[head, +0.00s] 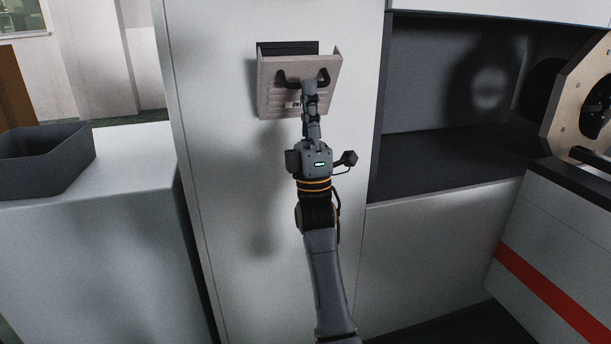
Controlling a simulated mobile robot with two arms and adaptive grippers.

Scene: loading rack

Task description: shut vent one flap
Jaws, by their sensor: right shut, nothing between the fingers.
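The vent flap (276,98) is a pale pinkish-grey panel with slots, a small label and a dark handle (283,79). It sits on the front of a white cabinet panel, at the upper middle of the head view. Its top edge leans out from the panel, and a dark opening (288,48) shows above it, so the flap stands partly open. My right gripper (310,86) is shut and empty, with its fingertips at the right part of the handle. I cannot tell whether they touch it. My left gripper is out of view.
A dark recessed bay (430,90) opens to the right of the panel. A grey bin (45,160) stands on a white counter (130,150) at the left. The panel around the flap is clear.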

